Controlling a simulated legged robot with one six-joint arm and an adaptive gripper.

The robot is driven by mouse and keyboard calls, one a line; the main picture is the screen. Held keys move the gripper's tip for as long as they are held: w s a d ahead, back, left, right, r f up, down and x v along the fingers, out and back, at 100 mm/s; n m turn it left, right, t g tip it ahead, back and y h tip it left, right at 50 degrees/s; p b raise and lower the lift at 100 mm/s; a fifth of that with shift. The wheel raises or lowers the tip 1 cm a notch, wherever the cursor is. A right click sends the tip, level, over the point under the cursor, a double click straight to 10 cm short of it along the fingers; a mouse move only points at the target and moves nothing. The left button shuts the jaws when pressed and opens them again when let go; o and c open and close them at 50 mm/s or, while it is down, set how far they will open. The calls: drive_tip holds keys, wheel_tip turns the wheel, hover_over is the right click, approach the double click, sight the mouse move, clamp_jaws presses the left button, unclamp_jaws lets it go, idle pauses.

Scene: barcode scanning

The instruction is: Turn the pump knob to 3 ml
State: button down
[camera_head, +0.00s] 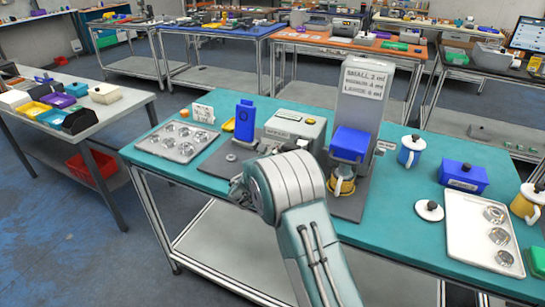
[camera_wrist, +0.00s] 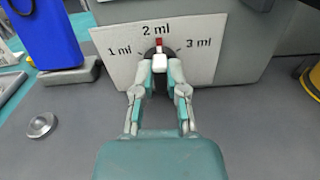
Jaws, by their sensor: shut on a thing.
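The pump's white panel (camera_wrist: 120,65) in the wrist view carries the marks 1 ml at left, 2 ml at top and 3 ml at right. The knob (camera_wrist: 159,62) sits at the panel's lower middle, and its red pointer (camera_wrist: 159,44) points up at 2 ml. My gripper (camera_wrist: 159,74) is shut on the knob, one finger on each side, partly hiding it. In the head view the grey pump housing (camera_head: 293,124) stands on the teal table, and my arm hides the knob.
A blue device (camera_head: 245,121) stands left of the pump; it also shows in the wrist view (camera_wrist: 50,32). A small metal disc (camera_wrist: 41,125) lies left of my gripper. A tall grey machine (camera_head: 360,110) stands at right. A tray (camera_head: 150,143) with metal dishes lies at left.

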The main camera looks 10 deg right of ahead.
drive_tip(key=m, duration=0.5)
drive_tip(key=shift+s+d+f+m, duration=0.1)
drive_tip(key=shift+m, duration=0.2)
drive_tip(key=m, duration=0.5)
drive_tip(key=shift+s+d+f+m, duration=0.1)
drive_tip(key=shift+f+m, duration=0.1)
drive_tip(key=shift+m, duration=0.1)
drive_tip(key=c, duration=0.7)
unclamp_jaws()
